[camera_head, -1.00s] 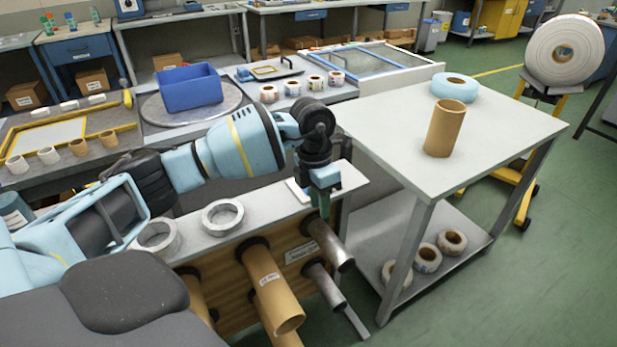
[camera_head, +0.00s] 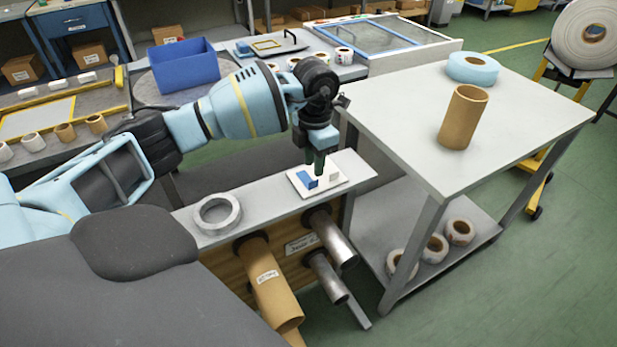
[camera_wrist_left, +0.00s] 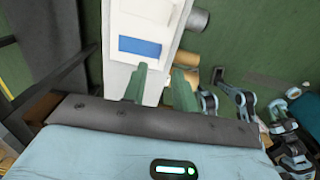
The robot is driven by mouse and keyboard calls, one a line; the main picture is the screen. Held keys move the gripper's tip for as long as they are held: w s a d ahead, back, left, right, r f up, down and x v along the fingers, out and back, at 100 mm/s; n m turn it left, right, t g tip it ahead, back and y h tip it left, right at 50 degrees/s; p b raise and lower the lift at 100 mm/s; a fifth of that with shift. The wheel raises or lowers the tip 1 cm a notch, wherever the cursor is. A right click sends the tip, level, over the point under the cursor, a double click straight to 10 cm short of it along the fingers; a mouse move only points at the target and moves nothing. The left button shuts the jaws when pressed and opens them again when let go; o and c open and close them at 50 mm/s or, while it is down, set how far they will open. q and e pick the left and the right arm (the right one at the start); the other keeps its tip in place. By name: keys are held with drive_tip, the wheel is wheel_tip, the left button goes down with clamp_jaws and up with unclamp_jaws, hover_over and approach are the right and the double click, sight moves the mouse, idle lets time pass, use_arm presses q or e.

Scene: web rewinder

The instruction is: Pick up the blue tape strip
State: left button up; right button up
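The blue tape strip (camera_head: 306,179) lies on a white card (camera_head: 306,192) on the grey top of a narrow rack, beside a paler strip (camera_head: 334,177). My left gripper (camera_head: 316,170) points down at the card, its green fingertips close to the blue strip. In the left wrist view the blue strip (camera_wrist_left: 140,46) lies crosswise just beyond the fingertips (camera_wrist_left: 159,75), which stand apart with nothing between them. Whether the fingertips touch the card, I cannot tell. My right gripper is not in view.
A silver tape roll (camera_head: 217,213) lies on the same top, left of the card. Cardboard (camera_head: 268,280) and metal tubes (camera_head: 335,240) stick out below it. A grey table (camera_head: 430,110) stands to the right, with a brown core (camera_head: 464,118) and a light-blue roll (camera_head: 473,68).

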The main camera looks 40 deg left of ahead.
use_arm(q)
drive_tip(key=shift+s+a+f, duration=0.1)
drive_tip(key=shift+s+f, duration=0.05)
drive_tip(key=shift+f, duration=1.2)
drive_tip(key=shift+s+f, duration=0.1)
drive_tip(key=shift+f, duration=1.25)
clamp_jaws()
